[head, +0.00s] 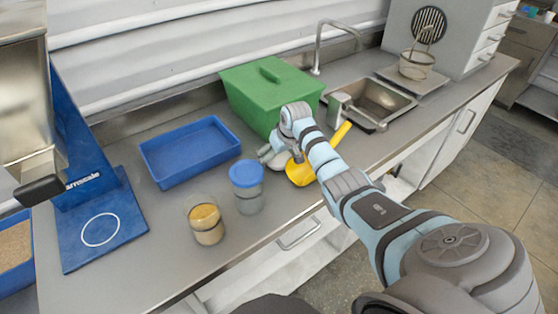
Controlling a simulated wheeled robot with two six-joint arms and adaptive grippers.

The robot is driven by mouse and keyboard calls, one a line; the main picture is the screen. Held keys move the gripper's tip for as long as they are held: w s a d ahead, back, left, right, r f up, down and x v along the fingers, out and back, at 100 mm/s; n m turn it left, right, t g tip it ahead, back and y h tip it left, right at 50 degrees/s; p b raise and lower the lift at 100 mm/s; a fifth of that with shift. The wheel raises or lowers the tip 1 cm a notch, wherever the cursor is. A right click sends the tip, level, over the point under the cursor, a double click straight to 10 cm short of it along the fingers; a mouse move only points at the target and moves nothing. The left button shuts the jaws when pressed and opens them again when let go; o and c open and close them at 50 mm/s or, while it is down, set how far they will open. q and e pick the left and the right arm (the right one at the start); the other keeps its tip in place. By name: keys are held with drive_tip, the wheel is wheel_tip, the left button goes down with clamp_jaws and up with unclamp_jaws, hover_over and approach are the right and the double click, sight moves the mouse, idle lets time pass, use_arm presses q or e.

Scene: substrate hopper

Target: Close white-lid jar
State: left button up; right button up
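An open clear jar (206,222) with tan contents stands upright near the counter's front edge, with no lid on it. A second jar with a blue lid (246,173) stands just to its right and behind. My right gripper (268,157) is low over the counter, right of the blue-lid jar and in front of the green bin. A pale whitish rounded thing, possibly the white lid (282,169), shows at the gripper, partly hidden by it. I cannot tell whether the fingers hold it. My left gripper is not in view.
A yellow scoop (301,173) lies beside my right gripper. A green lidded bin (262,98), blue tray (191,171) and sink (374,101) stand behind. A blue stand with a white ring (100,229) is at left. Counter around the open jar is clear.

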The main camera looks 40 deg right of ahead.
sight(279, 157)
drive_tip(key=c, duration=0.8)
drive_tip(key=shift+c, duration=0.2)
drive_tip(key=shift+r, duration=0.6)
wheel_tip(279, 157, up, 19)
drive_tip(key=p, duration=0.2)
drive_tip(key=shift+p, duration=0.35)
drive_tip(key=shift+f, duration=0.1)
